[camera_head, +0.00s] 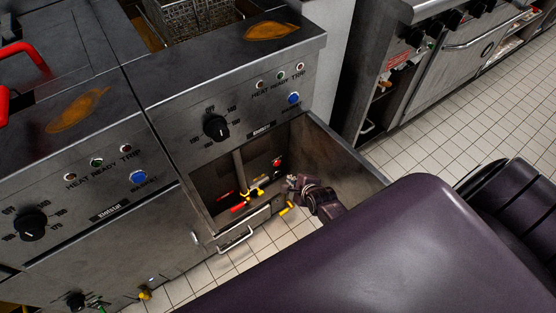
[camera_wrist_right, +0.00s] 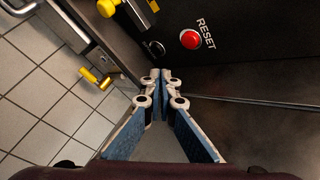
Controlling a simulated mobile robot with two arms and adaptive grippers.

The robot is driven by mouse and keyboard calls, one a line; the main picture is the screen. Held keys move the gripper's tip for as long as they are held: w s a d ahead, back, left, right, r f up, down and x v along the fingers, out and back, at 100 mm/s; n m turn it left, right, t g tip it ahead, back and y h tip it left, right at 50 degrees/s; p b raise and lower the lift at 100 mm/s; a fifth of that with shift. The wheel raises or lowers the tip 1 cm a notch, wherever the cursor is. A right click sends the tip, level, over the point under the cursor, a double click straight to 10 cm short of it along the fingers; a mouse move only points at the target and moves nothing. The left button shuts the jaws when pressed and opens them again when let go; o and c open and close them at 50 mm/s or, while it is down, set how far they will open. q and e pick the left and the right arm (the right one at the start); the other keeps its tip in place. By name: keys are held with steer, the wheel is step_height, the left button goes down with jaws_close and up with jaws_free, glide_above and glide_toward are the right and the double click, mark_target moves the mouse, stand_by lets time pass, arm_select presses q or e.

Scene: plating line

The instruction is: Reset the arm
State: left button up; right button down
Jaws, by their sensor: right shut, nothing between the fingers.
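My right gripper (camera_head: 294,183) is at the open lower cabinet of the right-hand fryer (camera_head: 180,150) in the head view. In the right wrist view its fingers (camera_wrist_right: 159,76) are shut with nothing between them. A red button (camera_wrist_right: 190,39) labelled RESET sits on the dark panel ahead, above and right of the fingertips, apart from them. The red button also shows inside the cabinet in the head view (camera_head: 277,162). My left gripper is not in view.
The open cabinet door (camera_head: 340,160) stands right of my gripper. Yellow and red valve handles (camera_head: 247,196) are inside the cabinet. A yellow handle (camera_wrist_right: 95,78) shows low on the left in the wrist view. Tiled floor (camera_head: 430,140) lies clear between the fryers and the oven (camera_head: 450,60).

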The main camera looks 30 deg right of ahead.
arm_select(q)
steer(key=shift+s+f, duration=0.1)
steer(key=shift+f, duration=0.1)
arm_select(e)
steer(key=shift+s, duration=0.1)
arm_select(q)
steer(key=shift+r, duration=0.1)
